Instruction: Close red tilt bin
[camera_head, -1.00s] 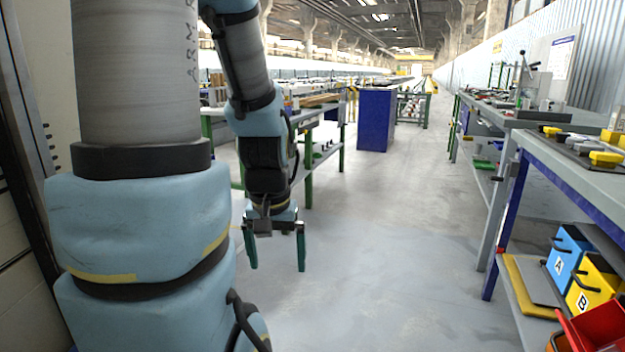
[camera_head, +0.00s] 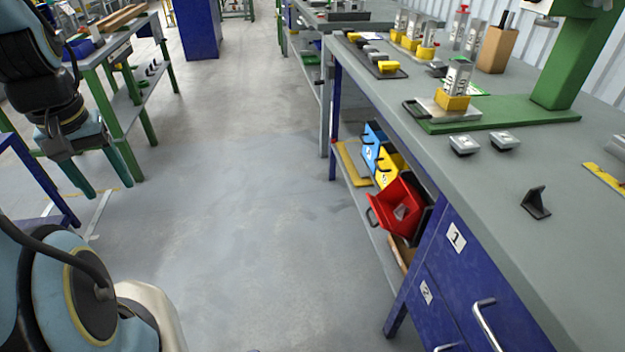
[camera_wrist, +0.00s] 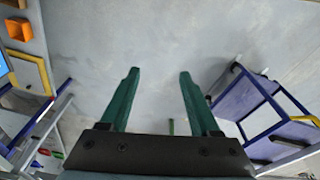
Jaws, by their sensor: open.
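The red tilt bin (camera_head: 399,207) hangs under the right workbench, beside the drawers. It is tipped outward, with its open top showing and a pale label or item on it. A dark handle sticks out on its left side. My gripper (camera_head: 106,192) is at the far left in the head view, well away from the bin, over the floor. In the wrist view my gripper (camera_wrist: 157,80) shows two green fingers spread apart with nothing between them, above bare floor. The red bin cannot be made out in the wrist view.
Blue bin A (camera_head: 373,144) and yellow bin B (camera_head: 390,166) stand beside the red bin on the lower shelf. Blue drawers (camera_head: 468,270) with handles are nearer. The workbench top (camera_head: 480,185) holds several parts and a green stand. The aisle floor (camera_head: 240,220) is clear.

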